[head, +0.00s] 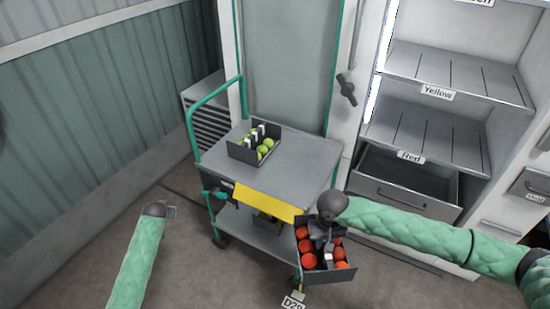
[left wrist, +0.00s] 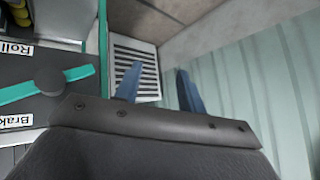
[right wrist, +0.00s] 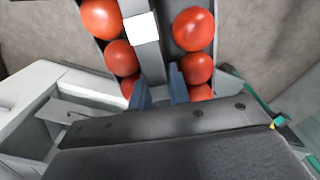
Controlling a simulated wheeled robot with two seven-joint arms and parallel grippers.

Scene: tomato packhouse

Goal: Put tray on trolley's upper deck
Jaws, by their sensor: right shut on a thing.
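The dark tray (head: 328,276) of red tomatoes hangs at the trolley's front right corner, beside and in front of the upper deck (head: 300,167). My right gripper (head: 326,245) is shut on the tray's central handle, which also shows in the right wrist view (right wrist: 146,58) between two rows of tomatoes. The trolley's grey upper deck carries a second dark tray (head: 243,154) of green tomatoes near its back left; the rest of the deck is bare. My left gripper (head: 172,211) is open and empty, left of the trolley; its spread fingers show in the left wrist view (left wrist: 158,90).
The trolley has a green push handle (head: 190,118), a yellow front panel (head: 268,203) and a lower deck (head: 240,235). A lever (left wrist: 50,80) sits between Roll and Brake labels. Shelves labelled Yellow and Red (head: 411,157) stand right, above an open drawer (head: 400,190). Floor at left is clear.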

